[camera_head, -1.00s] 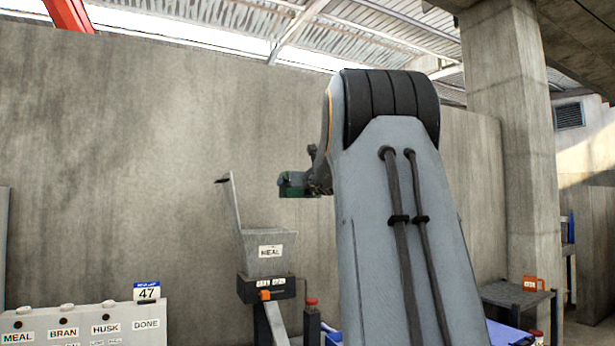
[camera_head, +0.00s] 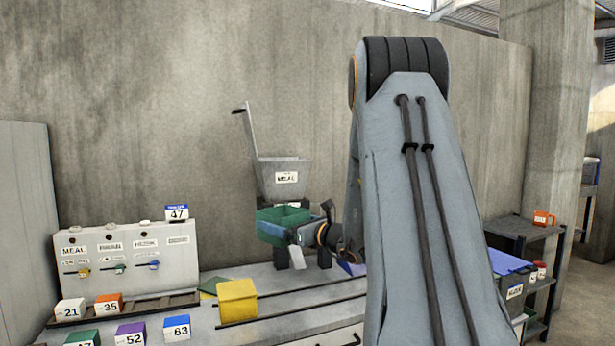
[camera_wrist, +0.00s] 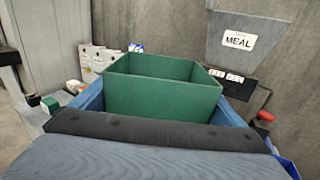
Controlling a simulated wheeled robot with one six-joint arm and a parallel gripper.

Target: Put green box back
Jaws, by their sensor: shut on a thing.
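An open-topped green box (camera_head: 284,216) is held up in front of the hopper marked MEAL, above the bench. It looks empty in the wrist view (camera_wrist: 165,97), though its floor is hidden. My gripper (camera_head: 298,237) is shut on the box. In the wrist view blue finger parts show on both sides of the box, and its near wall faces me. The box looks roughly level and clear of the bench top.
The MEAL hopper (camera_head: 284,178) stands behind the box. A control panel (camera_head: 125,262) and several small numbered blocks are at left. A shelf (camera_head: 520,228) stands at right.

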